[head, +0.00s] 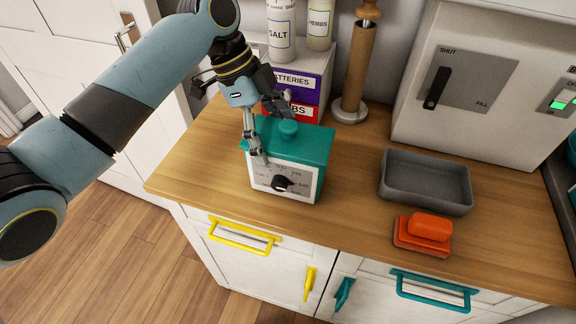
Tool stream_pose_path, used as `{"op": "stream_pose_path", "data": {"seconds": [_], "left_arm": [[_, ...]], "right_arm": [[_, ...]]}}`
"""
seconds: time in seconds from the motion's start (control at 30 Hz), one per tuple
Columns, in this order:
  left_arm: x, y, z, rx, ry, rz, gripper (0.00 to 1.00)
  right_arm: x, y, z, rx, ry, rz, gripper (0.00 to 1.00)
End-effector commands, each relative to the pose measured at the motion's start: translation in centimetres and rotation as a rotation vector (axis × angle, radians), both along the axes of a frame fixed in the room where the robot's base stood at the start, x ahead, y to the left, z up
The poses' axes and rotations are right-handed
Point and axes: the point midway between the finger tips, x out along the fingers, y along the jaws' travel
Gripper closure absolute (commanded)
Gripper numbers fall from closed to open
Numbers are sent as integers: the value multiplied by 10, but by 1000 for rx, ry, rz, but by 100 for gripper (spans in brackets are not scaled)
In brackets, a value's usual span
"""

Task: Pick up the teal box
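The teal box (305,147) stands upright on the wooden counter, with a teal top, a round teal knob on top and a white front with a black dial. My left gripper (272,136) comes down at the box's left side with its fingers spread. One finger reaches down over the front left part of the top, and the other is farther back, near the knob. I cannot tell whether either finger touches the box. My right gripper is not in view.
Behind the box are stacked labelled boxes (312,88) with salt and herbs containers on top, and a wooden roll holder (357,70). To the right are a grey tray (462,206), an orange sponge-like block (430,226) and a white dispenser (480,125). The counter's front left is clear.

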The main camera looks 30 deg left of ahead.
Motion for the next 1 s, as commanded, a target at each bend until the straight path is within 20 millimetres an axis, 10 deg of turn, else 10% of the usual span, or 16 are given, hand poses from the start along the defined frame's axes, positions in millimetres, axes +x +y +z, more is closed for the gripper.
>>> {"op": "stream_pose_path", "data": {"seconds": [0.5, 1.0], "left_arm": [[1, 0, 1, -1, -3, 0, 73], [1, 0, 15, -1, -5, 0, 74]], "right_arm": [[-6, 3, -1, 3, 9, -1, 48], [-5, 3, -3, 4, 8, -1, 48]]}}
